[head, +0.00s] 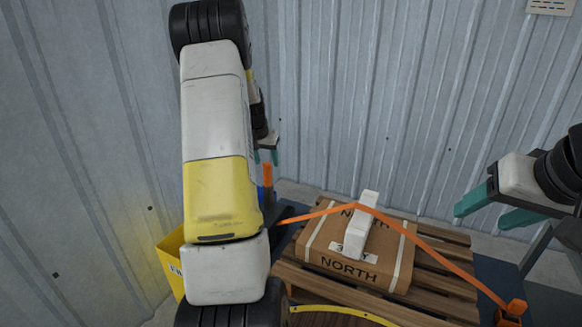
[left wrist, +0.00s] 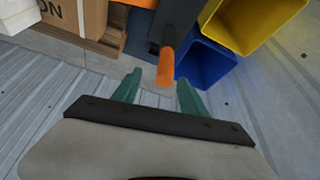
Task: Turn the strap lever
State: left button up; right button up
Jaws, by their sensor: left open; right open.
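An orange lever handle (head: 267,175) stands upright from a dark post to the left of the strapped box. It also shows in the left wrist view (left wrist: 166,66), its end pointing down between and just beyond my fingertips. My left gripper (head: 266,157) is open just above the handle; in the left wrist view its teal fingers (left wrist: 159,91) sit either side of the handle's end, with gaps and no clear contact. An orange strap (head: 437,246) runs over the brown box (head: 325,238). My right gripper (head: 494,209) is open and empty at the right.
The box rests on a wooden pallet (head: 436,277), with a white corner piece (head: 359,226) under the strap. An orange strap fitting (head: 511,310) is at lower right. A yellow bin (head: 171,262) and a blue bin (left wrist: 207,66) stand near the lever. Corrugated metal walls close the back.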

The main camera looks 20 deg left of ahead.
aim_at(268, 174)
pick_arm(q)
jog(key=x, duration=0.6)
jog(key=a+x, duration=0.1)
jog(key=x, duration=0.3)
jog(key=shift+w+a+r, duration=0.1)
jog(key=shift+w+a, duration=0.05)
grip_shut()
dwell(1.1)
